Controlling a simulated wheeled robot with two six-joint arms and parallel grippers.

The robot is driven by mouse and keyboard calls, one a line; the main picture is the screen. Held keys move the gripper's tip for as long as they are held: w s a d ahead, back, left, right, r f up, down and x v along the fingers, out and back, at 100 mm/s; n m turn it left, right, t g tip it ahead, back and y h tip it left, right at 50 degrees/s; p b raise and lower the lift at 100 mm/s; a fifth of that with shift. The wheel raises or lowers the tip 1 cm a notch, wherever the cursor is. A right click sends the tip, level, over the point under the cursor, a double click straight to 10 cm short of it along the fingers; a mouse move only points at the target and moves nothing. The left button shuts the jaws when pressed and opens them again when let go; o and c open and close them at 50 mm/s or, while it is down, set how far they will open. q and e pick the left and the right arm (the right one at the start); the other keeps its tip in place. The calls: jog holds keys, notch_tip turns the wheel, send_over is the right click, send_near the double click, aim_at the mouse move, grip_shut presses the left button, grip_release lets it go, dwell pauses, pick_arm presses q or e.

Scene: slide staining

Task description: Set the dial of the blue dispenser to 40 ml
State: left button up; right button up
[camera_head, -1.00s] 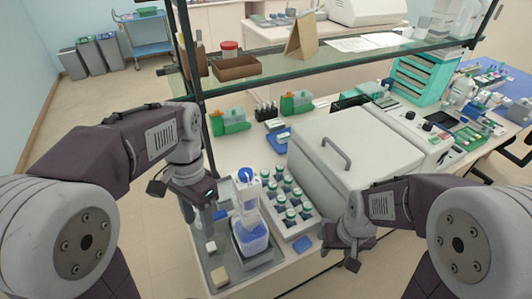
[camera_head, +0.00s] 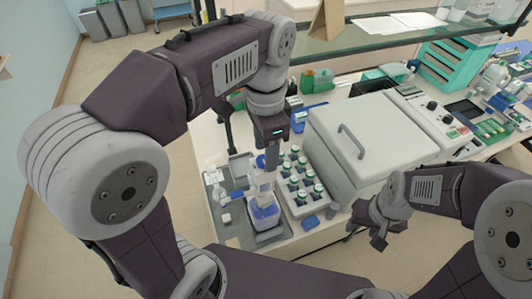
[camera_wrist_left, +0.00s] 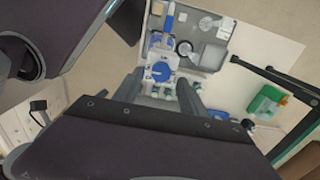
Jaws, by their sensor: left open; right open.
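The dispenser (camera_head: 264,213) stands on a grey tray, with a clear container holding blue liquid below and a white upper body. Its round blue dial (camera_wrist_left: 161,72) is on top, partly hidden by my gripper in the head view. The dial's marks are too small to read. My left gripper (camera_head: 271,158) points down over the dispenser top. In the left wrist view, its two open fingers (camera_wrist_left: 160,80) flank the dial's near side; contact cannot be told. My right gripper (camera_head: 379,236) is open and empty, right of the bottle rack.
A white rack of green-capped bottles (camera_head: 301,190) stands just right of the dispenser. A large grey lidded machine (camera_head: 365,140) is behind it to the right. A glass shelf (camera_head: 400,42) spans the back. Small items lie on the grey tray (camera_head: 232,232).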

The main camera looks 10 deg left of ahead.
pick_arm(q)
jog(key=shift+a+f, duration=0.1)
jog(key=shift+f, duration=0.6)
grip_shut()
jog(key=shift+n, duration=0.3)
jog(key=n+p, duration=0.1)
jog(key=n, duration=0.2)
jog(key=shift+w+r+p, duration=0.1)
jog(key=shift+r+p, duration=0.05)
jog(key=shift+p, duration=0.2)
jog(key=shift+a+n+p, duration=0.1)
jog(key=shift+n+p, duration=0.6)
jog(key=shift+n, duration=1.8)
grip_release()
